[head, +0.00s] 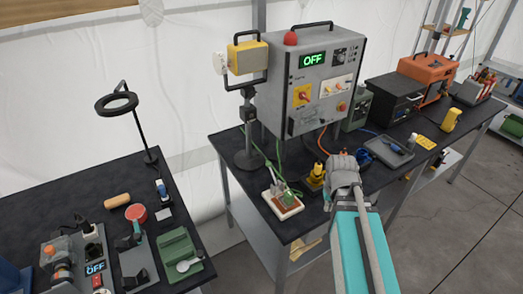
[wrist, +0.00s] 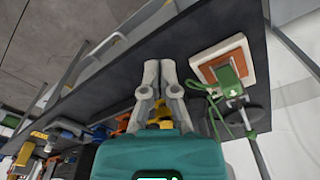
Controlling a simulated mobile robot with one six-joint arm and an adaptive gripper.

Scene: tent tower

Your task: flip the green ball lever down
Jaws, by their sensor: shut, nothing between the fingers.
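My gripper (head: 343,160) is over the dark right-hand bench near its front edge, with its fingers together and empty. In the wrist view its two grey fingers (wrist: 160,68) lie side by side. A small device with a green block (head: 289,197) on a white-rimmed orange base sits to the left of my gripper, apart from it. The same device's green part (wrist: 230,80) shows right of the fingers in the wrist view, with metal parts by it. I cannot make out a distinct green ball or the lever's position.
A yellow plug-like part (head: 316,177) stands between that device and my gripper. A grey control box (head: 312,85) showing OFF stands behind. A green cable hangs near the device. The left bench (head: 75,205) holds several small devices. A tray (head: 388,150) lies right.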

